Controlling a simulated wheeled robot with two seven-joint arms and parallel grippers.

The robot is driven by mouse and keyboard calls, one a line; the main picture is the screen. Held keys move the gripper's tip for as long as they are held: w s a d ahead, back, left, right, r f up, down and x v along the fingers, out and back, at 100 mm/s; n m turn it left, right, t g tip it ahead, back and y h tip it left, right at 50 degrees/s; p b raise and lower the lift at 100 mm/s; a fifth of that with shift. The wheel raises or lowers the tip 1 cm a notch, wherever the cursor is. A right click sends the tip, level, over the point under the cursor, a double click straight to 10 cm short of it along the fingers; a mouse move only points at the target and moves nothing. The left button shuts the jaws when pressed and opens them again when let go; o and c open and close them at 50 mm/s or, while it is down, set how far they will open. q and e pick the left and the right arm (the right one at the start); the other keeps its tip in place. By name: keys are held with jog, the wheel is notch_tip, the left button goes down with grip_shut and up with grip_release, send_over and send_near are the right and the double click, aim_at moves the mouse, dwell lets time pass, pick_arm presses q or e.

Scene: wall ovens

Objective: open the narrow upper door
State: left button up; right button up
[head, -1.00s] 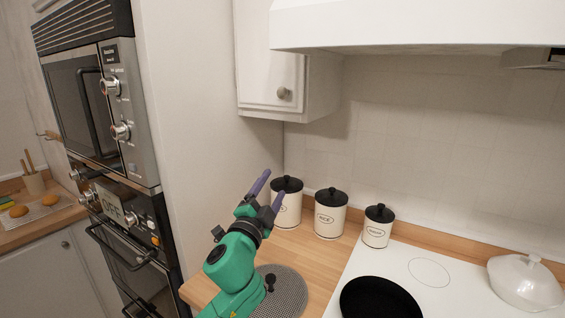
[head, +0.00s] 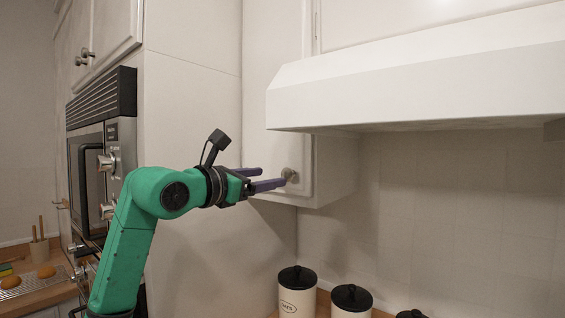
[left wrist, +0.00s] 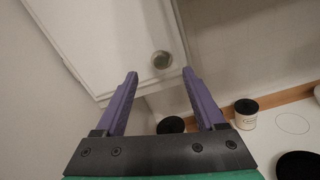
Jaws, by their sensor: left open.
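The narrow upper door (head: 277,95) is white and looks shut, on the wall cabinet left of the range hood. Its round grey knob (head: 290,175) is near the door's lower right corner. The knob also shows in the left wrist view (left wrist: 162,60), ahead of and between the two fingers. My left gripper (head: 274,178) is open and empty, its purple fingers pointing right towards the knob. In the head view one fingertip overlaps the knob's edge; I cannot tell whether they touch. My right gripper is not in view.
The white range hood (head: 420,90) juts out right of the door. Wall ovens (head: 100,160) stand at the left beside a tall white panel. Several canisters (head: 297,290) with black lids stand on the counter below.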

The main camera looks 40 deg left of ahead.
aim_at(285, 174)
pick_arm(q)
jog(key=w+p, duration=0.2)
jog(key=w, duration=0.1)
jog(key=w+p, duration=0.1)
jog(key=w, duration=0.1)
jog(key=shift+w+a+r, duration=0.2)
jog(key=shift+w+a, duration=0.05)
jog(key=shift+a, duration=0.1)
jog(key=shift+w+f, duration=0.2)
jog(key=shift+w, duration=0.1)
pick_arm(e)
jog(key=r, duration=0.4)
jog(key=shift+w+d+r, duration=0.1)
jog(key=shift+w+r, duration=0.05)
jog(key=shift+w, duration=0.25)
pick_arm(q)
jog(key=shift+c, duration=0.4)
grip_shut()
